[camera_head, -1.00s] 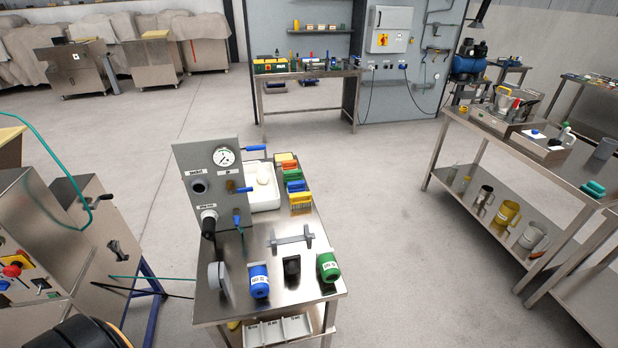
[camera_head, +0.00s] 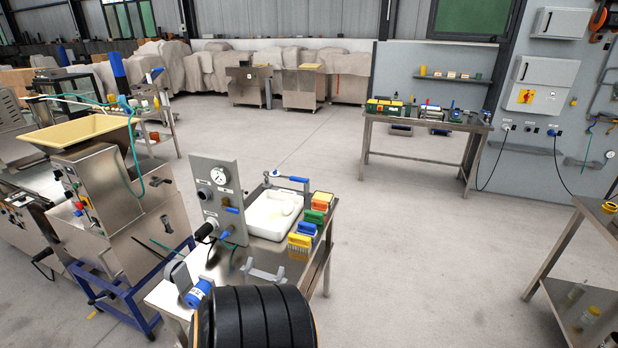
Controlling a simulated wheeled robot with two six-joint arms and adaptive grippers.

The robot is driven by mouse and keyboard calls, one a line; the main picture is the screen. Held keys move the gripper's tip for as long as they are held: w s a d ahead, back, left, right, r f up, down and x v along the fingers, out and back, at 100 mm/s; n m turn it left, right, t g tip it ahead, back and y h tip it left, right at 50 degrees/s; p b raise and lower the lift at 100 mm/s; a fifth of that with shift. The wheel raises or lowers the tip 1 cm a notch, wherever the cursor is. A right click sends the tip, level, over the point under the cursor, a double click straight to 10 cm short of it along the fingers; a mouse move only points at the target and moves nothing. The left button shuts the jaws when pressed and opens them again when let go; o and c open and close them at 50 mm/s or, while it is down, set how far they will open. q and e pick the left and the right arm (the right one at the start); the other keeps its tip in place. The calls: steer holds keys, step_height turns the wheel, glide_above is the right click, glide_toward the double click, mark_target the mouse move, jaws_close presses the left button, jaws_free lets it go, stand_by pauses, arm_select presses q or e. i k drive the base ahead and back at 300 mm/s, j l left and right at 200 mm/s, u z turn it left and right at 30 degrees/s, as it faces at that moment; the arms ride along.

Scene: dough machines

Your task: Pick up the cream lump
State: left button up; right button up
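A small cream lump (camera_head: 288,209) appears to lie in a white tray (camera_head: 256,222) on the steel bench, behind the gauge panel. It is pale against the white and hard to make out at this distance. Neither of my grippers is in view. A black ribbed part at the bottom middle, probably of my own arm, hides the front of the bench.
An upright gauge panel (camera_head: 212,190) stands left of the tray. Several coloured brushes (camera_head: 300,240) line its right side. A steel machine with a yellow hopper (camera_head: 78,130) stands left. The floor right of the bench is clear.

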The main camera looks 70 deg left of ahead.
mark_target(288, 206)
steer(key=i+j+u, duration=0.1)
steer(key=i+u, duration=0.85)
steer(key=i+l+u, duration=0.3)
steer(key=i+u, duration=0.15)
steer(key=i+j+u, duration=0.1)
steer(key=u, duration=0.35)
steer(key=i+u, duration=0.55)
steer(key=u, duration=0.3)
steer(key=i+l+u, duration=0.1)
steer(key=u, duration=0.35)
steer(key=i+l+u, duration=0.2)
steer(key=u, duration=0.25)
steer(key=i+l+u, duration=0.25)
steer(key=u, duration=0.2)
steer(key=i+l+u, duration=0.1)
steer(key=l+u, duration=0.2)
steer(key=u, duration=0.15)
steer(key=i+l+u, duration=0.15)
steer(key=i+l, duration=0.1)
steer(key=l, duration=0.1)
